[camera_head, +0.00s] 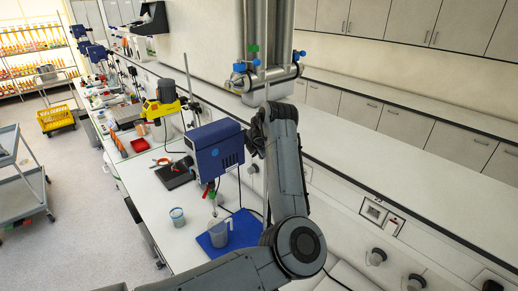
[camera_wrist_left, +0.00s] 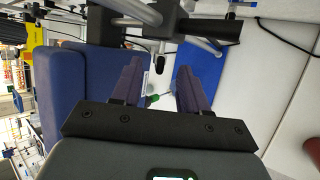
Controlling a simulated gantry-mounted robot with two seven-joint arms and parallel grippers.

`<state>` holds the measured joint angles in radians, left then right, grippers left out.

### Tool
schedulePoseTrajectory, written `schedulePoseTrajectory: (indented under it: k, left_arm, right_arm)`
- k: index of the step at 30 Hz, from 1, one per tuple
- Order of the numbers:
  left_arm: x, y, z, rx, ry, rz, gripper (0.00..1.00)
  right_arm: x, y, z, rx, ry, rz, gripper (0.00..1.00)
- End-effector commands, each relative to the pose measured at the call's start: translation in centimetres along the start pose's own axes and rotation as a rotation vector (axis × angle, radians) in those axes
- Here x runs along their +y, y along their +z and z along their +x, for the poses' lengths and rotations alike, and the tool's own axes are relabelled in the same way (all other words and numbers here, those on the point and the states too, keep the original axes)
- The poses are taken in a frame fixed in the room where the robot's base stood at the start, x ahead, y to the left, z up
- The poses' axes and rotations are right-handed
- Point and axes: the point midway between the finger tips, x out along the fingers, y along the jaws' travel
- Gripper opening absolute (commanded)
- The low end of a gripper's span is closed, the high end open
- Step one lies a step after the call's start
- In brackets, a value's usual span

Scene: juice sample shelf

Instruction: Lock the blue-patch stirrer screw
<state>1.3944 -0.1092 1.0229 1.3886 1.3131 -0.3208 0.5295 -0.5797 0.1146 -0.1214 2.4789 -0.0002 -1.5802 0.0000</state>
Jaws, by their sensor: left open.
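The blue stirrer (camera_head: 217,150) stands above a bright blue mat (camera_head: 240,235) on the bench, with a clear beaker (camera_head: 218,235) on the mat. My left gripper (camera_head: 255,140) is at the stirrer's right side, small and partly hidden in the head view. In the left wrist view its dark fingers (camera_wrist_left: 160,88) are open, with nothing seen held between them. The stirrer's blue body (camera_wrist_left: 85,92) lies left of the fingers. A black clamp part with a knob-like cylinder (camera_wrist_left: 215,31) and metal rods lies just beyond the fingertips; I cannot tell for sure which part is the screw. My right gripper is not in view.
A small jar (camera_head: 177,217) stands left of the beaker. The wall side counter (camera_head: 400,150) is clear. A grey cart (camera_head: 25,185) stands on the floor at left.

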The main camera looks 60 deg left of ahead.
Motion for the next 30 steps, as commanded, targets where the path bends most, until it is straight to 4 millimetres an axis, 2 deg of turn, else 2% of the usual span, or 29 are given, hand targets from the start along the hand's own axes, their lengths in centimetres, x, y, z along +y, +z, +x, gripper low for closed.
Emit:
schedulePoseTrajectory:
  k: [1, 9, 21, 23, 30]
  left_arm:
    - [0.1, 0.0, 0.6, 0.003, -0.001, 0.001, 0.44]
    - [0.1, 0.0, 3.6, 0.001, 0.000, 0.001, 0.44]
    - [0.0, 0.0, 4.3, -0.001, 0.001, -0.001, 0.44]
    - [0.0, 0.0, 4.3, -0.001, 0.001, -0.001, 0.38]
    - [0.0, 0.0, 4.2, -0.001, 0.001, -0.001, 0.01]
  right_arm:
    - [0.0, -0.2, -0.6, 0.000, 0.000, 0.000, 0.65]
    - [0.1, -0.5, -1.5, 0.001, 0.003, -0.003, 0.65]
    - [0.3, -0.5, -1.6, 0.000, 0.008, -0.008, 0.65]
    - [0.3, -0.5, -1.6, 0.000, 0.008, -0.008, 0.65]
    - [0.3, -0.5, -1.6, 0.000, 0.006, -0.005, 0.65]
